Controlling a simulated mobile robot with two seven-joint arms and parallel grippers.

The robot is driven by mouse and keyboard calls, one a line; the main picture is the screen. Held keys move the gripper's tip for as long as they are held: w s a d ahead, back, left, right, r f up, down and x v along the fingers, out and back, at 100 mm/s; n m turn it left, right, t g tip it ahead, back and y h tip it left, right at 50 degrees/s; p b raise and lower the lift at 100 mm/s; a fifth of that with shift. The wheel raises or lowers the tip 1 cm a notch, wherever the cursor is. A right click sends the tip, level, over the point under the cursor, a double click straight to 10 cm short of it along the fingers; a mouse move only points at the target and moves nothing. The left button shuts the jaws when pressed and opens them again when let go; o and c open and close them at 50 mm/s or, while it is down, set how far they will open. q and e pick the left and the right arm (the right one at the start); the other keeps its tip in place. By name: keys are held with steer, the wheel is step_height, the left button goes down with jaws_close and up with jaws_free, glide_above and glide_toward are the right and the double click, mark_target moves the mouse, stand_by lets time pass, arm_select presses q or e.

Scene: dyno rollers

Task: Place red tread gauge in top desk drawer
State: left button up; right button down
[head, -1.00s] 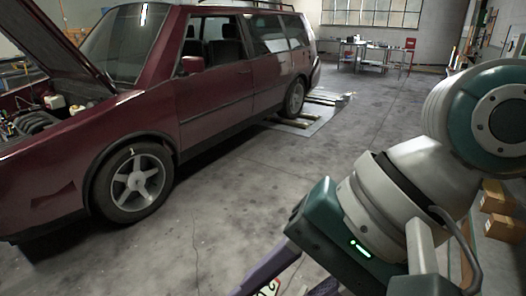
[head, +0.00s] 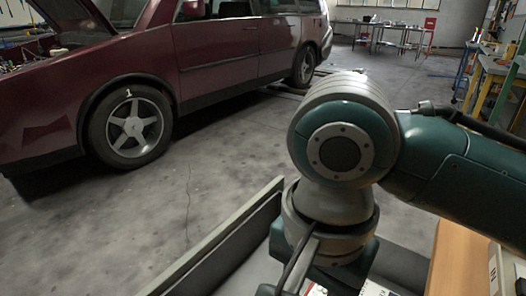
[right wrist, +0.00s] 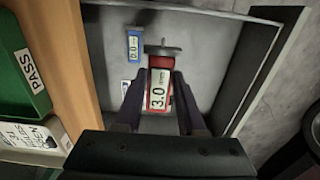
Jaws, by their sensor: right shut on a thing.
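The red tread gauge (right wrist: 159,90), with a white display reading 3.0, is in the right wrist view. My right gripper (right wrist: 153,92) is shut on it, a dark finger on each side. The gauge's grey disc end points to the drawer's far side. Beneath it is the open desk drawer (right wrist: 268,62), grey inside; the drawer's long wall also shows in the head view (head: 222,236). I cannot tell how far the gauge is above the drawer floor. In the head view my right arm hides most of the gripper. My left gripper is not in view.
A blue gauge (right wrist: 134,46) lies in the drawer. The wooden desk top (head: 460,262) borders it, with a green PASS tray (right wrist: 22,75) and a white label (right wrist: 28,136). A maroon car (head: 215,60) stands left. Floor between car and drawer is clear.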

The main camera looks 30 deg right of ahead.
steer(key=f+b, duration=0.2)
steer(key=f, duration=0.2)
steer(key=f+b, duration=0.2)
steer(key=f, duration=0.3)
steer(key=f+b, duration=0.2)
steer(key=f, duration=0.3)
steer(key=shift+w+a+f+b, duration=0.15)
steer(key=shift+w+f+b, duration=0.1)
steer(key=shift+w+b, duration=0.1)
step_height(320, 180, down, 5)
steer(key=shift+r+b, duration=0.15)
steer(key=shift+b, duration=1.1)
steer(key=shift+r, duration=0.15)
steer(key=c, duration=0.5)
jaws_free()
